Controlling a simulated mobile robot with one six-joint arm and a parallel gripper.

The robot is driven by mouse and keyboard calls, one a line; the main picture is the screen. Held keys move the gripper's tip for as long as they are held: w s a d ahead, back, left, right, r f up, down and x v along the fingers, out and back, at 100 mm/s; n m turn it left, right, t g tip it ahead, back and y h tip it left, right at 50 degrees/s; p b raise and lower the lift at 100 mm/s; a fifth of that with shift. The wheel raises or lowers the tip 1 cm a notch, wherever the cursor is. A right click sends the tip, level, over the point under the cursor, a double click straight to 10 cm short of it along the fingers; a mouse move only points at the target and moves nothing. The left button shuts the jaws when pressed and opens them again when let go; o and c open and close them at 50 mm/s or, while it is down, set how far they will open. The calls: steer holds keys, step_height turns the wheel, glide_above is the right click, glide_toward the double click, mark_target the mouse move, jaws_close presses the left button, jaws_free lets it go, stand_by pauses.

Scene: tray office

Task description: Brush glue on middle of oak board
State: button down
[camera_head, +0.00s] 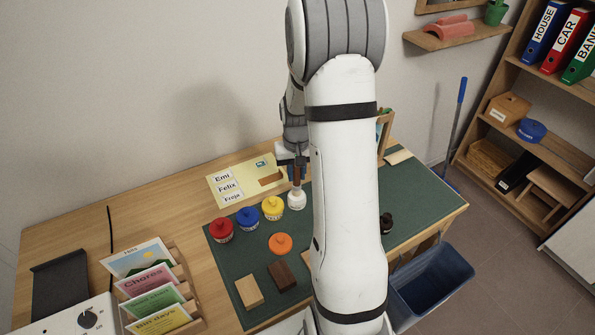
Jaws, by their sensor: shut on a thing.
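My gripper (295,163) is at the back of the green mat, partly hidden by my arm. It is shut on a slim brown-red handle (297,175), which looks like the glue brush, held upright. The handle's lower end meets a white pot (297,200); I cannot tell whether the bristles are inside it. A light wood block (249,291), which looks like the oak board, lies at the mat's front left, apart from my gripper. A dark brown wood block (281,276) lies just right of it. No glue can be made out on the light block.
Red (221,229), blue (247,218) and yellow (273,207) pots stand left of the white pot. An orange pot (280,243) stands before them. A card rack (155,290) is at the left. My arm hides part of the green mat (235,260).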

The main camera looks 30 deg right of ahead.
steer(key=shift+f+b, duration=0.5)
steer(key=shift+f, duration=0.1)
stand_by(1.6)
steer(key=shift+r+p, duration=2.35)
steer(key=shift+r, duration=1.25)
steer(key=shift+f, duration=0.1)
